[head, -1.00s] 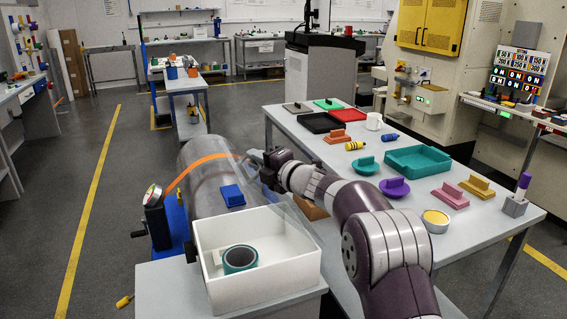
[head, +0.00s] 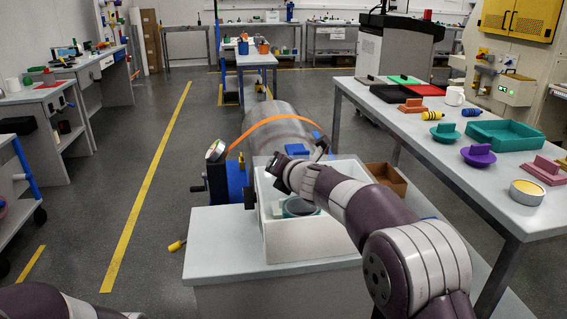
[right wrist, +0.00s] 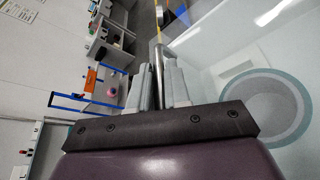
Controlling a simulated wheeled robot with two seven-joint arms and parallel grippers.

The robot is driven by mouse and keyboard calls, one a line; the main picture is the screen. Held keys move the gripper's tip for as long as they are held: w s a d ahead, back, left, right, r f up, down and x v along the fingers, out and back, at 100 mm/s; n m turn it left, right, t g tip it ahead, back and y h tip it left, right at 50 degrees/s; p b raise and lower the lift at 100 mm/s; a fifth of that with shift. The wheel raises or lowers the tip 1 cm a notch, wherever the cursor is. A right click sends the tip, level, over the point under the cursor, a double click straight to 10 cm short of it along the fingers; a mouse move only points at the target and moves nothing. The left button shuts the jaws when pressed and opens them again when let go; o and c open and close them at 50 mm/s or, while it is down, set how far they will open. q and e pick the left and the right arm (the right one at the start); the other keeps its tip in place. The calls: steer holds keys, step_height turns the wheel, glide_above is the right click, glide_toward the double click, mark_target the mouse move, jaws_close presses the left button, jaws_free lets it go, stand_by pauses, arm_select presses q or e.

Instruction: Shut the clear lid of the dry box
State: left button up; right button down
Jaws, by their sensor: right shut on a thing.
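The white dry box (head: 283,241) stands on a small grey table, with a teal ring-shaped roll (head: 300,206) inside it. In the head view my right gripper (head: 277,165) is over the box, towards its back. In the right wrist view my right gripper (right wrist: 159,88) is shut on a thin metal bar at the edge of the clear lid (right wrist: 215,55). The teal roll (right wrist: 265,105) shows through the lid there. The lid is hard to make out in the head view and appears tilted above the box, not flat on it. My left gripper is out of view.
An orange band (head: 275,122) curves behind the box. A brown box (head: 386,178) is to its right. A long table (head: 440,150) with several coloured parts stands further right.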

steer(key=shift+a+f+n+b, duration=0.15)
steer(key=shift+f+b, duration=0.1)
steer(key=shift+f, duration=0.25)
steer(key=shift+a+f+n+b, duration=0.1)
steer(key=shift+f+n+b, duration=0.1)
steer(key=shift+f, duration=0.3)
steer(key=shift+f, duration=0.1)
steer(key=c, duration=1.4)
jaws_free()
steer(key=shift+c, duration=0.2)
steer(key=shift+s, duration=0.1)
steer(key=shift+s+d, duration=0.1)
steer(key=v, duration=1.2)
steer(key=shift+s+r, duration=0.25)
